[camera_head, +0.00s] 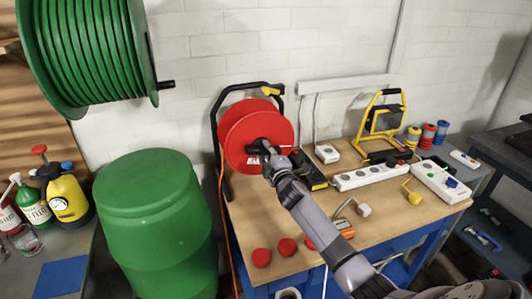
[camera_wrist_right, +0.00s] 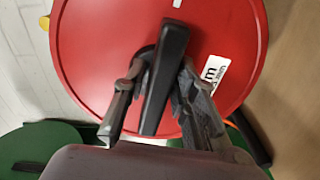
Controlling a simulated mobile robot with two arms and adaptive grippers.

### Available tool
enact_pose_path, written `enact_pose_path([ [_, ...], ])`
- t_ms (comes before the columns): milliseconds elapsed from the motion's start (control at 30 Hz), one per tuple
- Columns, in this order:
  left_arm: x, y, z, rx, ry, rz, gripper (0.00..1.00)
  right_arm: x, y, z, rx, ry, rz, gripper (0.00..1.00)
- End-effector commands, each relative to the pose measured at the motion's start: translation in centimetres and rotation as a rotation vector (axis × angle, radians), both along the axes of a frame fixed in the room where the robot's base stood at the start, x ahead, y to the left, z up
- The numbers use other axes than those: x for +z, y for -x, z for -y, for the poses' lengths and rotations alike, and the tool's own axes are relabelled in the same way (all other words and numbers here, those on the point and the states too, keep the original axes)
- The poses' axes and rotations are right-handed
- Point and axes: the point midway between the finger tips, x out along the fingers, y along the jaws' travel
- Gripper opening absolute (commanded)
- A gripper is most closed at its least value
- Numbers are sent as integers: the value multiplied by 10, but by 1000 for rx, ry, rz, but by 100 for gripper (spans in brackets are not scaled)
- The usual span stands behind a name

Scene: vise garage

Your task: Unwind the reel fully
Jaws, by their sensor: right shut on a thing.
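The red cable reel (camera_head: 275,125) stands at the back left of the workbench in a black frame (camera_head: 214,130) with a yellow grip on top. An orange cable (camera_head: 224,215) hangs down from its left side past the bench edge. My right gripper (camera_head: 268,152) is at the middle of the reel's face. In the right wrist view, the red disc (camera_wrist_right: 100,50) fills the background, and my right gripper (camera_wrist_right: 160,85) is shut on the black handle (camera_wrist_right: 168,55), one finger on each side. How much cable is left on the reel is hidden. My left gripper is not in view.
A large green hose reel (camera_head: 85,50) hangs at upper left, above a green barrel (camera_head: 155,220). The workbench (camera_head: 300,205) holds power strips (camera_head: 372,176), a yellow work lamp (camera_head: 383,122), and several red caps along its front edge. A shelf unit stands at right.

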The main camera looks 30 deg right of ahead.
Motion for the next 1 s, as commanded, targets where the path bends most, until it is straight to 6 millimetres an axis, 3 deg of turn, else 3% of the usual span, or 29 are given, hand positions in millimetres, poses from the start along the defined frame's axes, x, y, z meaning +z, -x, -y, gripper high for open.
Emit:
enact_pose_path([
  [300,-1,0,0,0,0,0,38,-1,0,0,0,95,-26,0],
  [767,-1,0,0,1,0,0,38,-1,0,0,0,106,-30,0],
  [800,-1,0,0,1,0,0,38,-2,0,0,0,106,-30,27],
  [1000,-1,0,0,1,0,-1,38,-1,0,0,0,105,-29,38],
])
